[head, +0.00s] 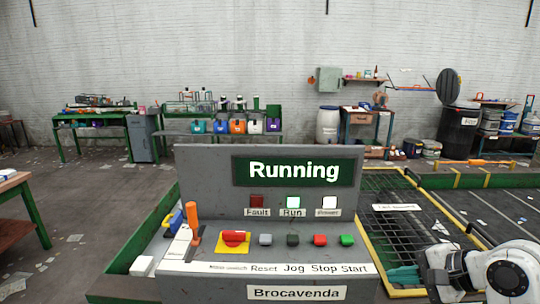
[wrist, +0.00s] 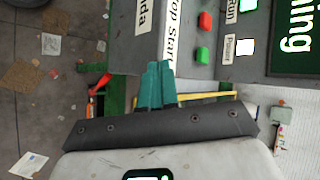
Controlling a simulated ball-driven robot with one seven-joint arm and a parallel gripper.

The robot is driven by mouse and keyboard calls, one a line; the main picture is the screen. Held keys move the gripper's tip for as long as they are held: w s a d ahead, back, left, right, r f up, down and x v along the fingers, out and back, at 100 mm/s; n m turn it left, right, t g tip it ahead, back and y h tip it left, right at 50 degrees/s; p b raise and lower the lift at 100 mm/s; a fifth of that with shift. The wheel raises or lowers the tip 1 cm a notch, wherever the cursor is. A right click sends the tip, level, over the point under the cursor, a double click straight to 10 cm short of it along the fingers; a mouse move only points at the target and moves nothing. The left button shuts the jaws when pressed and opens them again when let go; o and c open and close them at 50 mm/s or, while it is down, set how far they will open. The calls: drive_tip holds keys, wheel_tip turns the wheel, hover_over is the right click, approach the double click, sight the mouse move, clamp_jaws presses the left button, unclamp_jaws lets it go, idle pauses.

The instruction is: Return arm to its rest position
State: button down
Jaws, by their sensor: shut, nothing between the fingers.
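My gripper's teal fingers (head: 404,276) are at the lower right of the head view, just right of the control console (head: 225,180). In the wrist view the fingers (wrist: 155,85) are pressed together with nothing between them, apart from the console's side. My white arm comes in from the right. The console screen (head: 293,171) reads "Running". The Run lamp (head: 293,202) and the white lamp (head: 329,202) are lit, and the Fault lamp (head: 257,201) is dark red. The green Start button (head: 347,240) and red Stop button (head: 320,240) are uncovered.
A yellow-edged mesh grate (head: 405,225) lies right of the console, close to my gripper. Green benches (head: 100,112) stand by the back wall. The floor at left is open, with scattered papers.

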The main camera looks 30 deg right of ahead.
drive_tip(key=s+a+f+n+g, duration=0.3)
drive_tip(key=a+f+n, duration=0.5)
drive_tip(key=a+f, duration=0.9)
drive_tip(key=s+a+f+n+g+h, duration=0.1)
drive_tip(key=s+f+n+g, duration=0.2)
drive_tip(key=s, duration=0.4)
drive_tip(key=s+a+f+n+g+h, duration=0.1)
drive_tip(key=s+f+n+g, duration=0.2)
drive_tip(key=s+f+n, duration=0.2)
drive_tip(key=shift+s+f+n+h+b, duration=0.25)
drive_tip(key=shift+s+n+h+b, duration=0.2)
drive_tip(key=shift+s+n, duration=0.6)
drive_tip(key=shift+s+a+m, duration=0.1)
drive_tip(key=shift+m, duration=0.15)
